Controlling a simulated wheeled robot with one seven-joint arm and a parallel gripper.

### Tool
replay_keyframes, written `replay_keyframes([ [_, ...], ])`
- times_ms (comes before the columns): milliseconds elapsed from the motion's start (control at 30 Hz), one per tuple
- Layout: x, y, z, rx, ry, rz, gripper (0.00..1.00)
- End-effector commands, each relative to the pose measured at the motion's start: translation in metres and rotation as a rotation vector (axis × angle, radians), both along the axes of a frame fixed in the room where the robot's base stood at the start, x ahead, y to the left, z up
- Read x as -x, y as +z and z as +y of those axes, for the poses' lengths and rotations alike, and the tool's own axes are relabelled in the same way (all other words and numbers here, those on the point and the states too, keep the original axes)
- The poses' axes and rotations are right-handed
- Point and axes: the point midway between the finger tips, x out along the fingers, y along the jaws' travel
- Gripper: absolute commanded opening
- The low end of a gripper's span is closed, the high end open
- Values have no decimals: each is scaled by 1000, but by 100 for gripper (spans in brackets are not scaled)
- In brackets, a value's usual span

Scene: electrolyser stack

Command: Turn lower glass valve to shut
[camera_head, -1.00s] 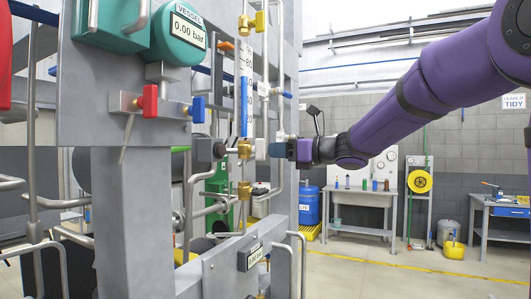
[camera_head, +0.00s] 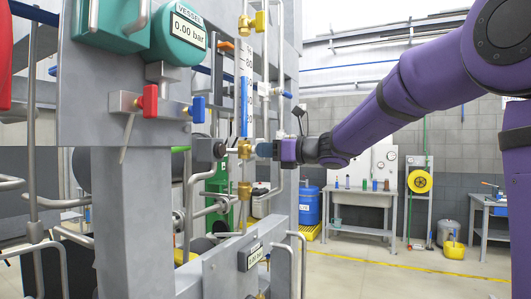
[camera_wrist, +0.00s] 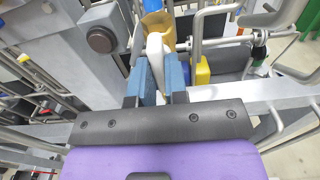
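The lower glass valve (camera_head: 245,149) is a brass body at the foot of the upright sight glass (camera_head: 247,95). Its pale lever (camera_wrist: 155,45) points toward my gripper in the wrist view. My gripper (camera_head: 263,150) is at the valve's right side in the head view, and hides most of the lever there. In the wrist view, the two blue fingers of my gripper (camera_wrist: 161,80) stand a little apart, one on each side of the lever's near end. A firm grip on it does not show.
Red (camera_head: 150,101) and blue (camera_head: 198,109) handles sit at the left. A vertical pipe (camera_head: 281,120) runs close behind my gripper. A dark round knob (camera_wrist: 102,39) lies left of the lever.

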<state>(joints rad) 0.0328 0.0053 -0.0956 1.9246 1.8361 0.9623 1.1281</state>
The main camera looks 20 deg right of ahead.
Motion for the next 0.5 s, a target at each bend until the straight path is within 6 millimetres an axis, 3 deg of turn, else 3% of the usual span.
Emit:
replay_keyframes([
  [167,0,0,0,-21,0,21,0],
  [500,0,0,0,-255,-1,255,0],
])
